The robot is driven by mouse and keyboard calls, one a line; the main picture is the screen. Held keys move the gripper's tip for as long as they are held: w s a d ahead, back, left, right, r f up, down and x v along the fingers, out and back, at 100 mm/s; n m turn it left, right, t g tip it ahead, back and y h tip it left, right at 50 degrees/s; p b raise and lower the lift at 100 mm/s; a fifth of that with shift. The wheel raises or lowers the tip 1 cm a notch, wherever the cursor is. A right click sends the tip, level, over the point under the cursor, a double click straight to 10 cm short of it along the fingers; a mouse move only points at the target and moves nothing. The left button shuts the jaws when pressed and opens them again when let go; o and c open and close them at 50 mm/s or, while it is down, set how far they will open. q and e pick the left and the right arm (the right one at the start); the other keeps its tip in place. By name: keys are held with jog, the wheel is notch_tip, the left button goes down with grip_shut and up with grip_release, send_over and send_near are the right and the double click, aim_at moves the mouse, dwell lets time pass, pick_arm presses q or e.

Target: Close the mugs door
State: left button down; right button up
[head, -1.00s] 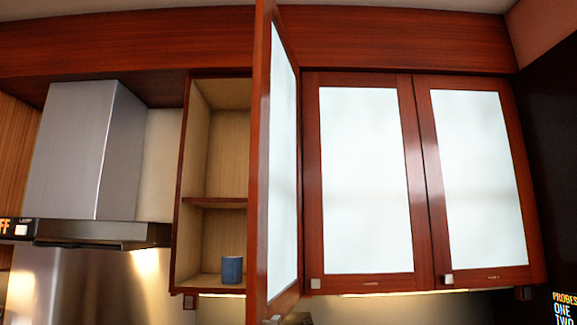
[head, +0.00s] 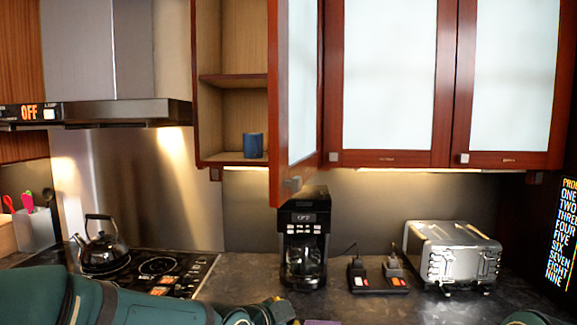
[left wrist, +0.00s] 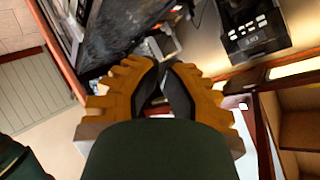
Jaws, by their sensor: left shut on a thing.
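The mugs door (head: 297,90), red-brown with a white panel, stands open and sticks out toward me from the wall cabinet. Its small knob (head: 293,184) is near its bottom edge. A blue mug (head: 252,145) stands on the floor of the open cabinet (head: 230,78). My left gripper (head: 270,311) is low at the front, below the door and apart from the knob in the picture. In the left wrist view, its yellow and black fingers (left wrist: 166,68) are closed close together; what is between them cannot be made out. My right gripper is out of view.
Two closed cabinet doors (head: 385,75) are to the right. On the counter are a coffee maker (head: 304,240), a black holder with small items (head: 378,280) and a toaster (head: 452,255). A kettle (head: 100,243) stands on the stove (head: 155,268). A range hood (head: 110,112) hangs left.

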aim_at(287, 163)
pick_arm(q)
jog(key=s+a+r+m+t+h, duration=0.15)
jog(key=s+r+m, duration=0.3)
jog(key=r, duration=1.15)
jog(key=s+r+m+t+h, duration=0.2)
jog(key=s+r+m+t, duration=0.3)
jog(key=r, duration=1)
jog(key=shift+m+g, duration=0.35)
jog(key=shift+g, duration=0.5)
jog(key=shift+w+d+r+p, duration=0.1)
jog(key=shift+w+d+p, duration=0.2)
jog(key=shift+w+p, duration=1.15)
jog(key=shift+w+d+p, duration=0.25)
jog(key=shift+w+p, duration=0.65)
jog(key=shift+w, duration=1.05)
jog(key=shift+w+d+r+p, duration=0.1)
jog(key=shift+w+d+p, duration=0.2)
jog(key=shift+w+p, duration=1.15)
jog(key=shift+w+b, duration=0.25)
jog(key=shift+b, duration=0.1)
jog(key=shift+a, duration=0.1)
